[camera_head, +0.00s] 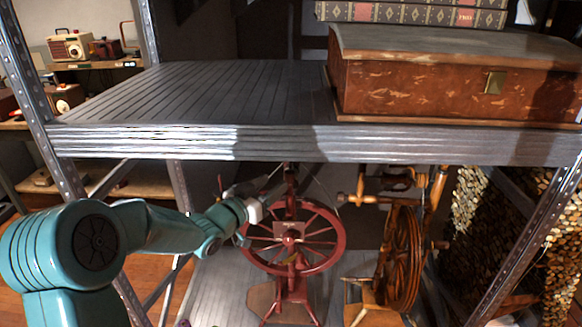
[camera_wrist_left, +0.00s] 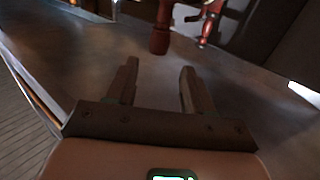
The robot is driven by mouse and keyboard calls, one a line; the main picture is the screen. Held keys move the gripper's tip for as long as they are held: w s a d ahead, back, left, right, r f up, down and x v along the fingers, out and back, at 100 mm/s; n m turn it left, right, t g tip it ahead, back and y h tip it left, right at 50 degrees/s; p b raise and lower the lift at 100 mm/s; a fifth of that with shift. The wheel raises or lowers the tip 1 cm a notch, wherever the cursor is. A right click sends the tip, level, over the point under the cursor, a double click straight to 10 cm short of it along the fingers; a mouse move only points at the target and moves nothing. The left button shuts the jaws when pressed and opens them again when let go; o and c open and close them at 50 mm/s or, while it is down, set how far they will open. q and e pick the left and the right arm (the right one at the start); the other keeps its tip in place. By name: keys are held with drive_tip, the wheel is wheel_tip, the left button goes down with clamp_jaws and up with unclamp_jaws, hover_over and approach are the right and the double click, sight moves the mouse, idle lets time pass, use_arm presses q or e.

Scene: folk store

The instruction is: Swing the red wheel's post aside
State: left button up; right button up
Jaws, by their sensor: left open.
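The red spinning wheel (camera_head: 335,236) stands on the lower shelf in the head view, its spoked rim upright on a red stand. A red post (camera_head: 290,180) rises above its rim, partly hidden under the upper shelf's edge. My left gripper (camera_head: 272,190) reaches in from the left, close to the post and the top of the rim. In the left wrist view my left gripper (camera_wrist_left: 158,78) is open, with nothing between its fingers. A turned red wooden part (camera_wrist_left: 160,38) lies just beyond the fingertips, and another red part (camera_wrist_left: 208,22) is to its right. My right gripper is not in view.
A brown wooden spinning wheel (camera_head: 403,260) stands to the right on the lower shelf. The upper shelf's metal edge (camera_head: 270,143) runs above my left arm. A wooden box (camera_head: 430,90) and books (camera_head: 410,14) sit on it. A metal upright (camera_head: 40,100) stands at left.

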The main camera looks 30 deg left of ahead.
sight(287, 175)
use_arm(q)
drive_tip(key=w, duration=0.2)
drive_tip(key=w+p, duration=0.1)
drive_tip(key=w, duration=0.2)
drive_tip(key=w+p, duration=0.1)
drive_tip(key=w, duration=0.2)
drive_tip(key=shift+w+d, duration=0.1)
drive_tip(key=shift+d, duration=0.2)
drive_tip(key=shift+s+r, duration=0.1)
drive_tip(key=shift+s, duration=0.1)
drive_tip(key=shift+w+d, duration=0.1)
clamp_jaws()
